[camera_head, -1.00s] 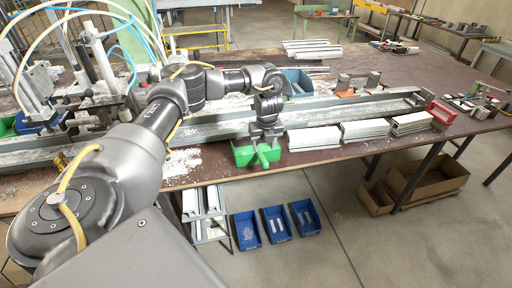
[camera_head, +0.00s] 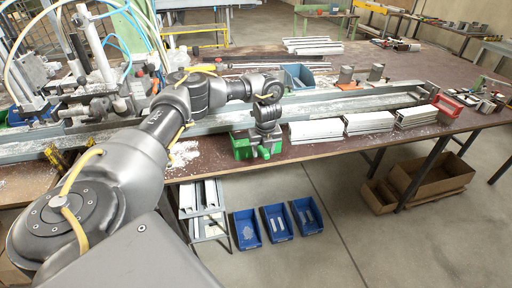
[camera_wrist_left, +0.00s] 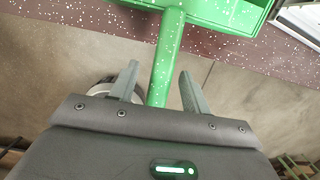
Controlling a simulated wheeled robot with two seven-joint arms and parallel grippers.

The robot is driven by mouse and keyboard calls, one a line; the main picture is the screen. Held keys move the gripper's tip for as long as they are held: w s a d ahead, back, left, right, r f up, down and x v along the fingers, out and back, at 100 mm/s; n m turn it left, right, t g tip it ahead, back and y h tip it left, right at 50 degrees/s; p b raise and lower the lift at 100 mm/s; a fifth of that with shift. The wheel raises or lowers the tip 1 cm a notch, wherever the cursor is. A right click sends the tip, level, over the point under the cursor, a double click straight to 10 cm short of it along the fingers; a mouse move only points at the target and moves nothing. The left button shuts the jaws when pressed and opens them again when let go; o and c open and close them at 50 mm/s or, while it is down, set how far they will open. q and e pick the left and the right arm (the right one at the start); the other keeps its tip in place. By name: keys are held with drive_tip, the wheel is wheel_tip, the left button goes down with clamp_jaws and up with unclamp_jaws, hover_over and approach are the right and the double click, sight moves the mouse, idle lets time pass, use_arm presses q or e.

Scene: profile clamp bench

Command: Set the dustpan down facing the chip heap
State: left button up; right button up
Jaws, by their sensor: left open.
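The green dustpan (camera_head: 242,149) is at the front edge of the bench, with its handle toward the aisle. The wrist view shows part of its pan (camera_wrist_left: 235,12) over the speckled bench top and its handle (camera_wrist_left: 168,50) running between my fingers. My left gripper (camera_head: 266,143) is open, one finger on each side of the handle (camera_wrist_left: 160,84), with gaps visible. The white chip heap (camera_head: 184,154) lies on the bench just left of the dustpan. The pan's mouth is mostly hidden by my gripper. My right gripper is out of view.
Stacked white profiles (camera_head: 317,131) stand close to the right of the dustpan. A long metal rail (camera_head: 345,103) runs behind it. Blue bins (camera_head: 277,223) are on the floor below the front edge. A clamp machine (camera_head: 95,95) stands at the left.

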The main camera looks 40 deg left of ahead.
use_arm(q)
clamp_jaws()
wheel_tip(320, 180, up, 12)
drive_tip(key=p, duration=1)
